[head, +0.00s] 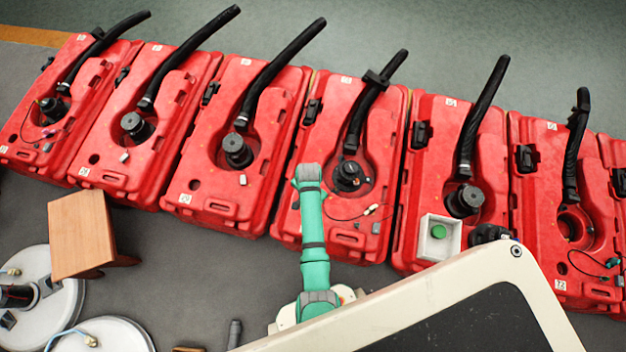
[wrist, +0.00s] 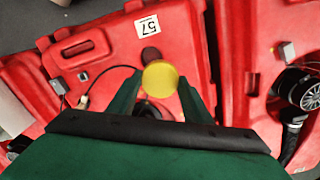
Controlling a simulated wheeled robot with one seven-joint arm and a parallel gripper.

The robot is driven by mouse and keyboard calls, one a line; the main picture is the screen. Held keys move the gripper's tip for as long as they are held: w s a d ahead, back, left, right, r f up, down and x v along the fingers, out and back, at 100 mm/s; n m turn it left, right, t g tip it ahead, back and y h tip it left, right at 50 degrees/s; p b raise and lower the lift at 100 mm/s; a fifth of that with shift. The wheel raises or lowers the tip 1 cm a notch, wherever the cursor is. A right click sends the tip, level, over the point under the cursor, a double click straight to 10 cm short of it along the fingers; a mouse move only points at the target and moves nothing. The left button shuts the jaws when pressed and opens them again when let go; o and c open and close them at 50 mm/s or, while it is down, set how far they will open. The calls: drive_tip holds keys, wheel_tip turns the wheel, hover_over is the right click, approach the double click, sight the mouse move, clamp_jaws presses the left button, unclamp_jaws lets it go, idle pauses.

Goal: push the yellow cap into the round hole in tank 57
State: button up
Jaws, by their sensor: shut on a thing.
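My gripper (wrist: 160,85) is shut on the yellow cap (wrist: 160,79), a round disc between the green fingertips in the wrist view. The red tank 57 (wrist: 115,40) lies beyond it, with its white label (wrist: 147,25) above the cap. The dark round hole (wrist: 151,55) shows just above the cap's edge in the picture, and the cap seems to overlap its near side. I cannot tell the gap between cap and tank. In the head view my gripper (head: 308,178) is over the left side of this tank (head: 336,108); the cap and hole are hidden there.
Several similar red tanks with black hoses stand in a row, such as the one at left (head: 215,150). A white box (head: 427,249) with a green round piece sits on the tank to the right. A wooden stool (head: 82,232) stands at left. A cable (wrist: 100,78) lies near the gripper.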

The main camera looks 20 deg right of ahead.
drive_tip(key=shift+s+d+f+m, duration=0.4)
drive_tip(key=shift+s+f+m, duration=0.05)
drive_tip(key=shift+s+f, duration=0.1)
drive_tip(key=shift+s+d+f+m, duration=0.35)
drive_tip(key=shift+s+f+m, duration=0.1)
drive_tip(key=shift+s+f, duration=0.1)
drive_tip(key=shift+f, duration=0.2)
drive_tip(key=shift+a+f, duration=0.15)
drive_tip(key=shift+f, duration=0.95)
wheel_tip(320, 180, down, 4)
drive_tip(key=shift+w+r, duration=0.1)
drive_tip(key=shift+r, duration=0.1)
drive_tip(key=shift+w+a+f, duration=0.1)
drive_tip(key=shift+a+f, duration=0.05)
drive_tip(key=shift+f, duration=0.05)
drive_tip(key=shift+f, duration=0.5)
drive_tip(key=shift+f, duration=0.55)
